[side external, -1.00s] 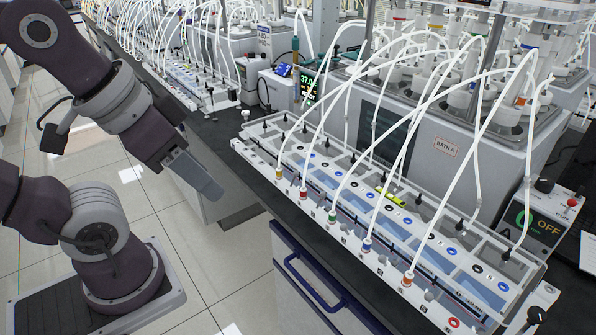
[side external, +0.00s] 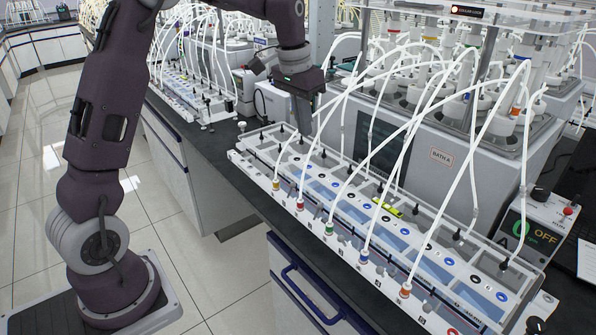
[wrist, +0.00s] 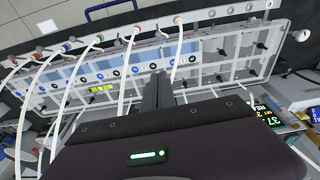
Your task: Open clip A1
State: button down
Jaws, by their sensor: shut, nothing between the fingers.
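A long white-and-clear rack (side external: 243,161) lies along the bench edge in front of the BATH A unit, with a row of small black clips or levers on it. One black lever (side external: 262,136) is at its far left end; it or a similar lever shows in the wrist view (wrist: 261,45). The label A1 is not readable, so I cannot tell which is clip A1. My gripper (side external: 304,136) points down over the back of the rack's left part, shut and empty. In the wrist view the fingers (wrist: 158,84) reach over the rack's back edge; contact is unclear.
White tubes arch from the bottles to coloured fittings, such as yellow (side external: 276,185) and red (side external: 299,204), passing close to my gripper. The BATH A unit (side external: 440,155) stands behind. A yellow-green piece (side external: 388,208) lies on the rack. The floor aisle is clear.

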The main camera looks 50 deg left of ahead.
jog(key=shift+w+a+f, duration=0.5)
jog(key=shift+w+f, duration=0.05)
jog(key=shift+f, duration=0.1)
send_over(300, 182)
jog(key=w, duration=0.3)
notch_tip(300, 182, down, 9)
jog(key=shift+a+r, duration=0.1)
jog(key=shift+a, duration=0.05)
jog(key=s+f, duration=0.2)
jog(key=shift+s+f, duration=0.1)
jog(key=shift+s, duration=0.2)
jog(key=shift+s+f, duration=0.2)
jog(key=shift+s, duration=0.25)
